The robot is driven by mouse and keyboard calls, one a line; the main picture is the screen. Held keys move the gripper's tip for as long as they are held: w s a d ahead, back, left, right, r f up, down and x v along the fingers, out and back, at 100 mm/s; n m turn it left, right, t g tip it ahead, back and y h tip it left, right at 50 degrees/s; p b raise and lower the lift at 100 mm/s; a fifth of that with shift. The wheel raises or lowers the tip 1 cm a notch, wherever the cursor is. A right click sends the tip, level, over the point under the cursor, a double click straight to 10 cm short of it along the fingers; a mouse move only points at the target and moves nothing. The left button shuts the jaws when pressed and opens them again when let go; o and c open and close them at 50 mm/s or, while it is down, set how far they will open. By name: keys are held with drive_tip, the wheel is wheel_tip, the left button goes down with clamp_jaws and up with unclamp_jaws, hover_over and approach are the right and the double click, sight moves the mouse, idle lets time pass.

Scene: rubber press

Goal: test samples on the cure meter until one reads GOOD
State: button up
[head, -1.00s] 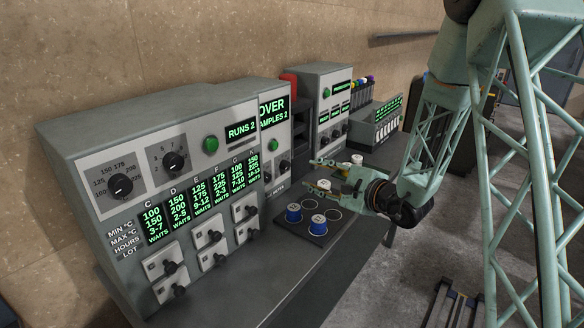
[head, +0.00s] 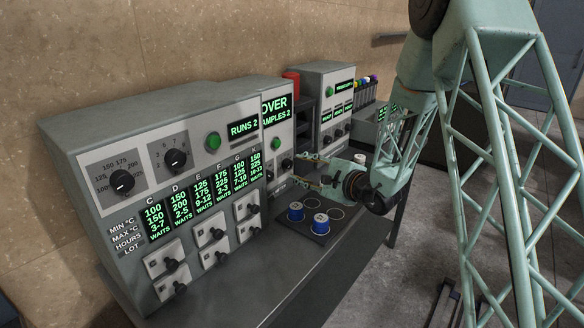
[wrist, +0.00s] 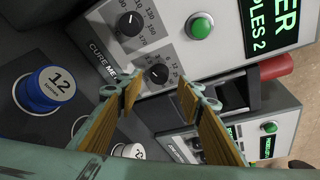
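The cure meter (head: 279,128) is a grey cabinet with a partly hidden display reading "OVER" and "AMPLES 2". In the wrist view its panel shows a green button (wrist: 200,26), an upper knob (wrist: 130,24) and a lower knob (wrist: 157,74). My gripper (head: 308,172) is open and empty in front of this panel; the lower knob lies between its fingertips in the wrist view, but contact cannot be told. One labelled 12 (wrist: 48,88) shows in the wrist view. No display text reading GOOD is legible.
The large cabinet (head: 105,175) at left has dials, green displays and several small lot drawers; its display reads "RUNS 2". A red cylinder (head: 291,80) and another grey cabinet (head: 330,100) stand beyond the meter. White-topped pieces (head: 360,158) stand past my gripper.

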sight(290, 165)
drive_tip(key=shift+x, duration=2.6)
drive_tip(key=shift+c, duration=0.2)
drive_tip(key=c, duration=0.8)
